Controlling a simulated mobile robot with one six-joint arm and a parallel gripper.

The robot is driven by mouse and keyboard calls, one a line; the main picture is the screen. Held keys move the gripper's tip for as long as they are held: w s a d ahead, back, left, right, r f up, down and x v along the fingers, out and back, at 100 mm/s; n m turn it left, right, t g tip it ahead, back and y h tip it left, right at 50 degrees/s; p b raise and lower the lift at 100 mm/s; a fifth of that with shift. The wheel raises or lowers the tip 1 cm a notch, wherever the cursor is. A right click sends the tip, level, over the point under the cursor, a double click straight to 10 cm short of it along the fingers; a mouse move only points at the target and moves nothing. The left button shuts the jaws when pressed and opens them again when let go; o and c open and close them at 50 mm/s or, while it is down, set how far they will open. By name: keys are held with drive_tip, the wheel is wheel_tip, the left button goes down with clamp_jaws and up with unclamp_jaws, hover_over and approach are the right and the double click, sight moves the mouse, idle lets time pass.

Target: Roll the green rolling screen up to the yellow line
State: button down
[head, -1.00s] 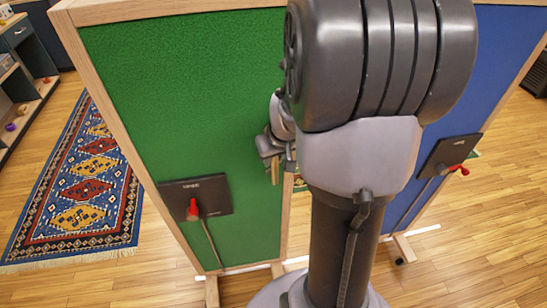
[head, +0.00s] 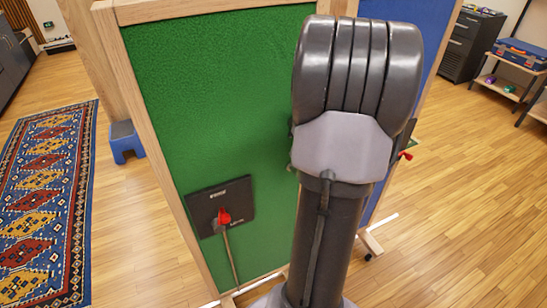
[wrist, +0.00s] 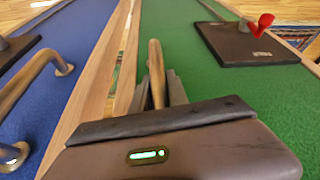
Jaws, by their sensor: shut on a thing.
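The green rolling screen (head: 165,80) stands upright in a wooden frame, left of my arm in the head view. Its green face also fills the right of the wrist view (wrist: 210,95). My gripper (wrist: 163,98) is shut on the screen's wooden handle (wrist: 156,62), close to the frame edge. In the head view my arm hides the gripper and handle. A black plate with a red lever (head: 223,215) is on the lower green face. I see no yellow line; a white line (head: 384,220) shows on the floor.
A blue screen (head: 420,50) stands beside the green one, with a curved handle (wrist: 35,85) in the wrist view. A patterned rug (head: 45,200) lies at left, and a blue step stool (head: 125,142) is behind the green screen. Wood floor at right is open.

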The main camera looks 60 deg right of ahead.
drive_tip(key=shift+s+d+p, duration=0.1)
drive_tip(key=shift+s+d, duration=0.3)
drive_tip(key=shift+d, duration=0.25)
drive_tip(key=shift+s+d+p, duration=0.1)
drive_tip(key=shift+s+d, duration=0.25)
drive_tip(key=shift+d, duration=0.3)
drive_tip(key=shift+s+d+p, duration=0.1)
drive_tip(key=shift+s+d, duration=0.3)
drive_tip(key=shift+d, duration=0.25)
drive_tip(key=shift+r, duration=0.1)
drive_tip(key=c, duration=1.5)
unclamp_jaws()
drive_tip(key=shift+c, duration=0.2)
drive_tip(key=shift+o, duration=1.2)
drive_tip(key=shift+s+d, duration=0.1)
drive_tip(key=shift+d, duration=0.1)
drive_tip(key=shift+a, duration=0.1)
drive_tip(key=p+v, duration=0.6)
drive_tip(key=v, duration=1.1)
drive_tip(key=shift+r, duration=0.15)
